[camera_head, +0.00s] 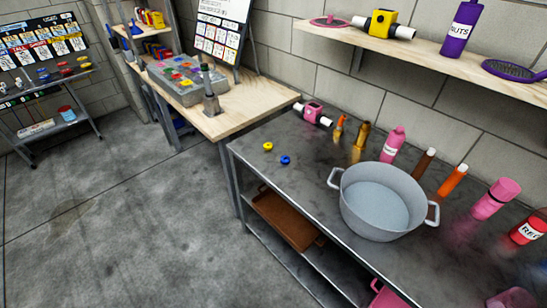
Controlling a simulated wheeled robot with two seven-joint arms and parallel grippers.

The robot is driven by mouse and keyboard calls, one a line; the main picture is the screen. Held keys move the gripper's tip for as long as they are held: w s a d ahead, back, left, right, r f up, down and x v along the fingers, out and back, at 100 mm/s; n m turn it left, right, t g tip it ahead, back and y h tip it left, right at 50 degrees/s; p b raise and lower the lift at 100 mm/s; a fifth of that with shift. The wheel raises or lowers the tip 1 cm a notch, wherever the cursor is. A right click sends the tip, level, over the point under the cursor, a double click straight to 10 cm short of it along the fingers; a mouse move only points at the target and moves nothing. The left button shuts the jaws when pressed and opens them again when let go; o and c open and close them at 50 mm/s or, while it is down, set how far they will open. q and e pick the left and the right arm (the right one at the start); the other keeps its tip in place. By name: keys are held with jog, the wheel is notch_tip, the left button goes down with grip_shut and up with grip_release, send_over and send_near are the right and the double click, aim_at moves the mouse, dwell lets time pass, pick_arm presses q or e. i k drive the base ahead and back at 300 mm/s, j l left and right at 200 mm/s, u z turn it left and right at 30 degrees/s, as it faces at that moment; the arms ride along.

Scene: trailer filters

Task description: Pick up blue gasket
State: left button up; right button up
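A small blue ring-shaped piece (285,160), which looks like the blue gasket, lies on the dark metal table (300,180) near its left edge. A small yellow ring-shaped piece (267,146) lies just behind and to the left of it. Both lie in the open with nothing touching them. Neither of my grippers shows in the head view, so I cannot see whether they are open or shut.
A grey two-handled pot (384,205) stands right of the blue piece. Behind it are a pink-and-white fitting (313,113), a pink bottle (392,144) and several other bottles. A wooden workbench (250,112) adjoins at the back left. Open floor (110,220) lies left.

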aim_at(285, 160)
jog(key=i+j, duration=0.15)
jog(key=j, duration=0.2)
jog(key=i+j, duration=0.15)
jog(key=j, duration=0.2)
jog(key=i+j, duration=0.1)
jog(key=j, duration=0.25)
jog(key=i+j, duration=0.15)
jog(key=j, duration=0.25)
